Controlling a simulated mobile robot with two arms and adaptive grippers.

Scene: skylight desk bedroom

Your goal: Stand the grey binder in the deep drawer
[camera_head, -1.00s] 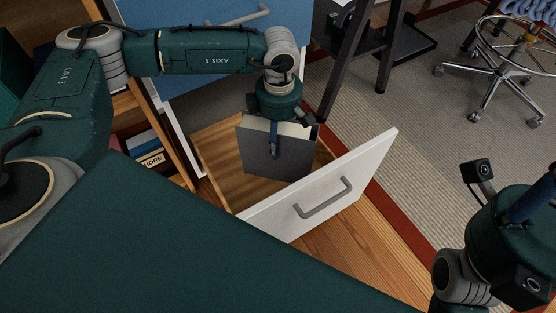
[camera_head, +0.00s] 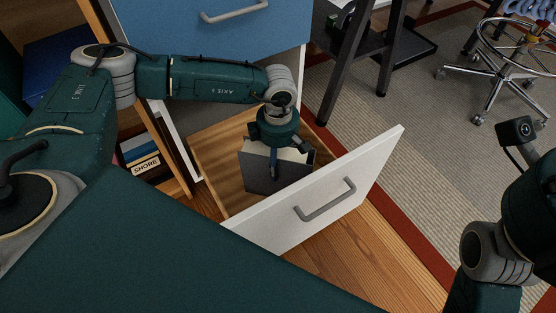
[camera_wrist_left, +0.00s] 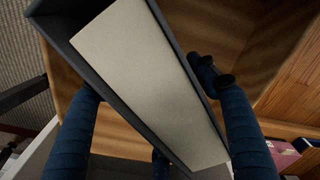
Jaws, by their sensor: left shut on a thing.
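The grey binder (camera_head: 276,174) is upright inside the open deep drawer (camera_head: 222,173); its lower part is low in the drawer, partly hidden by the white drawer front (camera_head: 350,200). My left gripper (camera_head: 275,172) comes down from above and is shut on the binder. In the left wrist view the binder's pale page edge (camera_wrist_left: 150,80) runs between my blue fingers, with wooden drawer walls around it. Whether its bottom touches the drawer floor is hidden. My right arm is at the right edge of the head view; its fingertips are out of the picture.
A closed blue drawer (camera_head: 215,50) with a handle is above the open one. Several books (camera_head: 142,160) stand on a shelf left of the drawer. A wheeled chair (camera_head: 500,60) and black desk legs (camera_head: 360,45) stand at the back right, on a striped rug (camera_head: 440,130).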

